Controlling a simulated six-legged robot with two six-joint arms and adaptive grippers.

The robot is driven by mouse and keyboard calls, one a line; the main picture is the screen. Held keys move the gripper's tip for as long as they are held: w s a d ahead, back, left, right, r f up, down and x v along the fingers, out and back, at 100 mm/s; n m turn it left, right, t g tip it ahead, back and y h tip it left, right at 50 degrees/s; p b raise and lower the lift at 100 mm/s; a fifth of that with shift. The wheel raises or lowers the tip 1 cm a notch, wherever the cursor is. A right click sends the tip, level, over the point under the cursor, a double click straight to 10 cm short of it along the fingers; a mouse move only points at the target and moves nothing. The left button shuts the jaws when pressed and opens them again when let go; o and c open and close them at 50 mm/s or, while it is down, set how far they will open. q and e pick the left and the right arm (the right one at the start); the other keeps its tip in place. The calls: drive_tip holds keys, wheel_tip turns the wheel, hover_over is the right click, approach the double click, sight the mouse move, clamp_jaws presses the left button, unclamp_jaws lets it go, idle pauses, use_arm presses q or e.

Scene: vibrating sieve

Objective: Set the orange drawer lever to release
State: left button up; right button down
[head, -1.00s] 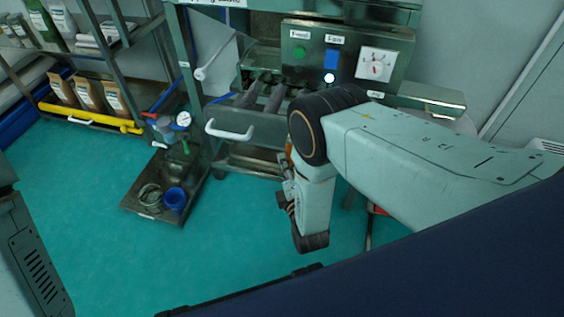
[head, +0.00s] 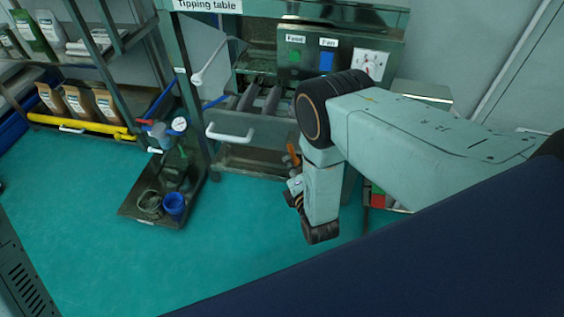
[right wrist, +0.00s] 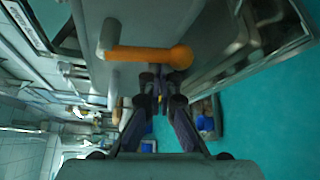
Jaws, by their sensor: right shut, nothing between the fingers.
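The orange drawer lever (right wrist: 150,55) lies across the upper middle of the right wrist view, with a round knob at its right end and a pale pivot at its left. In the head view a small orange piece of it (head: 293,155) shows beside my right arm, partly hidden. My right gripper (right wrist: 157,80) is shut and empty, its fingertips just below the lever in the wrist picture. I cannot tell whether they touch it. My left gripper is not in view.
The machine has a white drawer handle (head: 230,134) and a control panel (head: 330,60) with green and blue buttons. A tray (head: 140,205) with a blue cup (head: 174,203) stands on the floor to the left. A shelf with bags (head: 80,103) stands further left. The green floor in front is open.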

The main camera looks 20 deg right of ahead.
drive_tip(key=d+n+g+p, duration=0.1)
drive_tip(key=s+r+n+p, duration=0.1)
drive_tip(key=shift+d+r+n+g+h, duration=0.1)
drive_tip(key=shift+d+n+g+h, duration=0.2)
drive_tip(key=shift+d+g+h, duration=0.1)
drive_tip(key=d+r+n+p, duration=0.1)
drive_tip(key=p, duration=0.1)
drive_tip(key=s+d+r+n+g+h+p, duration=0.1)
drive_tip(key=r+p, duration=0.1)
drive_tip(key=shift+s+r, duration=0.2)
idle(0.3)
drive_tip(key=shift+w+d+r, duration=0.1)
drive_tip(key=shift+w+r, duration=0.1)
idle(0.5)
